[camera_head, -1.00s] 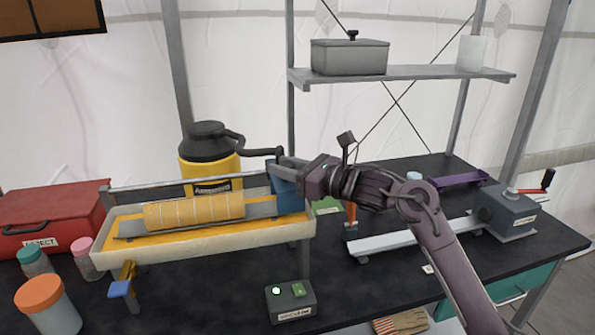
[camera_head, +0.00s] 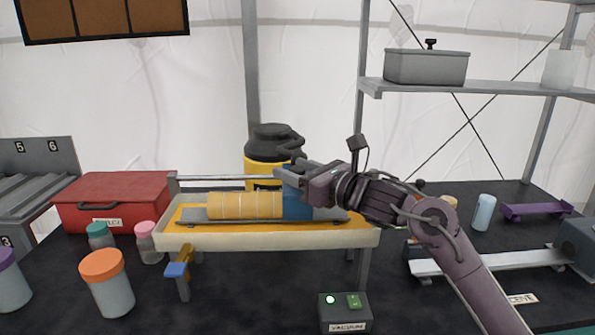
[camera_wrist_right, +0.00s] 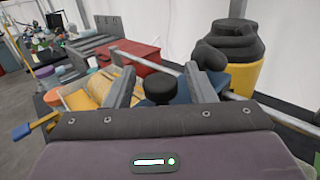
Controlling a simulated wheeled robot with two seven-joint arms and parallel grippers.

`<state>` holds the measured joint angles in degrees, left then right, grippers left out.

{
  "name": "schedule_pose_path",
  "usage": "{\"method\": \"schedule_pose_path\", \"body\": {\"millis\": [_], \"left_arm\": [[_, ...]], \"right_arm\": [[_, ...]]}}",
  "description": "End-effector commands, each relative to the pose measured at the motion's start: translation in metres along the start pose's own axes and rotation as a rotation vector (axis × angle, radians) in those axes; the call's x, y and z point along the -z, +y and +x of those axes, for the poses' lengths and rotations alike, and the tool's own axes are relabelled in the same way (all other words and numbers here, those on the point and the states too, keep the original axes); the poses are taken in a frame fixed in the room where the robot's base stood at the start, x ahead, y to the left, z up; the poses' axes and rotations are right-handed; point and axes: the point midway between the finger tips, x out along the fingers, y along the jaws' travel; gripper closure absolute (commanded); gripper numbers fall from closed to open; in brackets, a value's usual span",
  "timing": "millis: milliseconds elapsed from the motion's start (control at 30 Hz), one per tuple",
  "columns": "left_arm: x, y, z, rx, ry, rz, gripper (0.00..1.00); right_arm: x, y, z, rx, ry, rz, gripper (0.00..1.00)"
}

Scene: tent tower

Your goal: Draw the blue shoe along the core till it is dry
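The yellow core (camera_head: 232,205) lies lengthwise in a cream tray (camera_head: 270,238) with a yellow inside. The blue shoe (camera_head: 298,208) sits at the core's right part, just below my right gripper (camera_head: 285,172). In the right wrist view my gripper (camera_wrist_right: 160,84) has its fingers on either side of a black knob (camera_wrist_right: 160,92), with blue of the shoe (camera_wrist_right: 213,80) behind. The fingers stand apart but the shoe has travelled with them, so it looks held. The shoe's far side is hidden. My left gripper is not in view.
A rail (camera_head: 220,178) runs behind the core. A black-topped yellow canister (camera_head: 262,172) stands behind the tray. A vacuum box (camera_head: 345,312) with a lit lamp is in front. A red box (camera_head: 112,200) and several jars are at left. A shelf (camera_head: 480,90) overhangs at right.

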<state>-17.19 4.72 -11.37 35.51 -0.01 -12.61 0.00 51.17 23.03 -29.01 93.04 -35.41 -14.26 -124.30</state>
Motion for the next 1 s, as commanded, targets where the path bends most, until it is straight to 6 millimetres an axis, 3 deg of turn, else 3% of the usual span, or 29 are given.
{"method": "schedule_pose_path", "body": {"millis": [267,700,1000], "left_arm": [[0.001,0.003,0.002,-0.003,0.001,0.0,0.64],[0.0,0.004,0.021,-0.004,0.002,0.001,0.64],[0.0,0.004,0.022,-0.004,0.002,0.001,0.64]], "right_arm": [[0.001,-0.001,-0.004,0.001,0.001,-0.001,0.5],[0.003,-0.001,-0.069,0.002,0.001,-0.002,0.5],[0.0,0.0,-0.079,-0.001,0.0,0.0,0.5]]}}
